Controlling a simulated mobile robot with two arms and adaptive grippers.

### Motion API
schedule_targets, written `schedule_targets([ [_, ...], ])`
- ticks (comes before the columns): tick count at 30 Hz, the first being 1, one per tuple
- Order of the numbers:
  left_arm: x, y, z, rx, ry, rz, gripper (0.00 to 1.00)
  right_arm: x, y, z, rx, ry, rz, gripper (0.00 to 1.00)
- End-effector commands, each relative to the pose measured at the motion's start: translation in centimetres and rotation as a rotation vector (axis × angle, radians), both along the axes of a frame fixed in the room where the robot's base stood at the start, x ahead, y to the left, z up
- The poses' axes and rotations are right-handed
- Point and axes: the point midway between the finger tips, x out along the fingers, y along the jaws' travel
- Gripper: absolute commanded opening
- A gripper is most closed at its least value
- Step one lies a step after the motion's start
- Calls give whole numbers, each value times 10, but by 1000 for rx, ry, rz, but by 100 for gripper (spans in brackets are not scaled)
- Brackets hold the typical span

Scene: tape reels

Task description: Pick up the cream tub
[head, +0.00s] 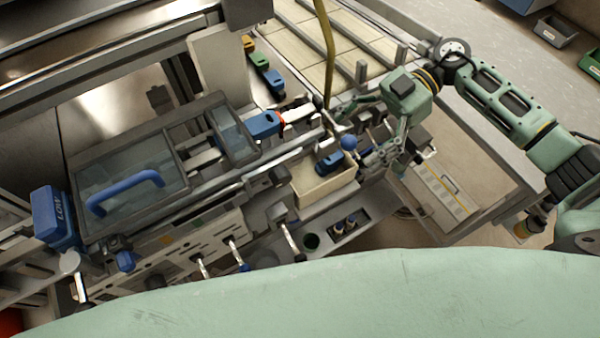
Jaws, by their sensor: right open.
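The cream tub (327,191) is an open, pale rectangular box right of the picture's centre, beside the grey machine. A blue object (327,164) shows inside it. My right gripper (362,138) comes in from the right, with its fingers spread on the upper right side of the tub. It is open and appears empty; I cannot tell how far above the tub it is. Part of the tub's right end is crowded by the fingers and machine parts. My left gripper is not in view.
A machine with a blue-handled clear cover (125,190) fills the left. Levers (290,240) and a blue ball knob (348,143) stand close to the tub. A yellow hose (327,50) hangs behind it. Blue and green pieces (262,68) lie farther back.

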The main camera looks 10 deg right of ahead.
Motion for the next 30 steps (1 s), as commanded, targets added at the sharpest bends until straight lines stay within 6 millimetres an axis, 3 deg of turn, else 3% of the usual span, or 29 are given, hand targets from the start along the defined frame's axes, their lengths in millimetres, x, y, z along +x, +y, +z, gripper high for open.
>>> schedule_targets([
  [6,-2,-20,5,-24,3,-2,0,-7,18,-8,3,1,3,87],
  [18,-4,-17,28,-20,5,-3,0,-23,65,-25,3,1,2,87],
  [27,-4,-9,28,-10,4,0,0,-24,70,-30,2,-1,1,87],
  [30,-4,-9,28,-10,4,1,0,-24,70,-30,2,-1,1,79],
])
